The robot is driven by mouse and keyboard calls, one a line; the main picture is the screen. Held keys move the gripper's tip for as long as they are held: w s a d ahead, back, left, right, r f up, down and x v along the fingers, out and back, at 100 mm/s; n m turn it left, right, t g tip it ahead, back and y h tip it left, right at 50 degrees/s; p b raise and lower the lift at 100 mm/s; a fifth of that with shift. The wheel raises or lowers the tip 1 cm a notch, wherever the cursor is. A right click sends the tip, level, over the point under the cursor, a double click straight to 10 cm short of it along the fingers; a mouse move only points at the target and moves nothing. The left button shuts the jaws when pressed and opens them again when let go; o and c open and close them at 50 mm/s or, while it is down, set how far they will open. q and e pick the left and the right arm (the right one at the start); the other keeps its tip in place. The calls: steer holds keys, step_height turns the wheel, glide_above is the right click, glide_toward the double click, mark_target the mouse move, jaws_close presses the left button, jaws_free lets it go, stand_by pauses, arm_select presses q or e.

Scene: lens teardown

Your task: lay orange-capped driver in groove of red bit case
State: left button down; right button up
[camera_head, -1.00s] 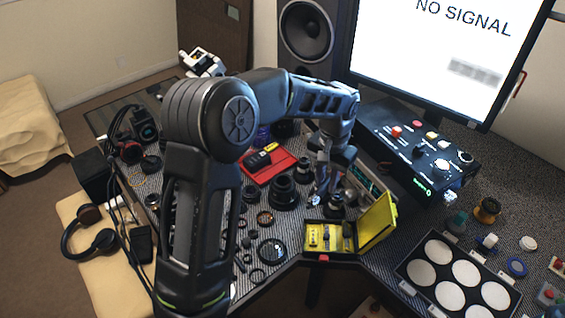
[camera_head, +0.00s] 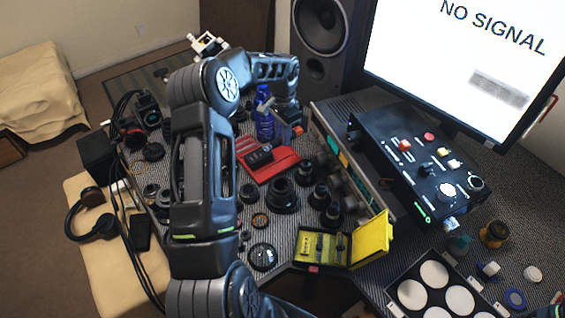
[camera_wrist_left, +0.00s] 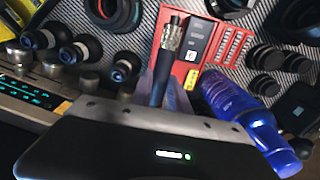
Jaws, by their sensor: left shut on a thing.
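The red bit case (camera_head: 285,166) lies open on the grey mat behind the black lens parts. In the wrist view, the red case (camera_wrist_left: 181,72) shows rows of bits and a dark block. My left gripper (camera_head: 287,128) is just beyond the case, to its upper right. It is shut on the driver (camera_wrist_left: 171,35), whose knurled metal collar and dark shaft stick out past the fingers (camera_wrist_left: 165,88). The driver's orange cap (camera_head: 298,131) shows by the gripper in the head view. The groove cannot be made out. My right gripper is out of view.
A blue bottle (camera_head: 265,118) stands close beside my left gripper; it also shows in the wrist view (camera_wrist_left: 238,108). Black lens barrels (camera_head: 282,193) stand in front of the case. An open yellow case (camera_head: 371,238) sits at the front edge. A long instrument (camera_head: 350,165) lies right.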

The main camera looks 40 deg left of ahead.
arm_select(q)
steer(key=b, duration=0.2)
glide_toward(283, 164)
steer(key=shift+f, duration=0.25)
steer(key=shift+f+b, duration=1.1)
steer(key=shift+f, duration=1.35)
steer(key=shift+f+b, duration=0.35)
steer(key=c, duration=1.7)
jaws_free()
steer(key=o, duration=0.4)
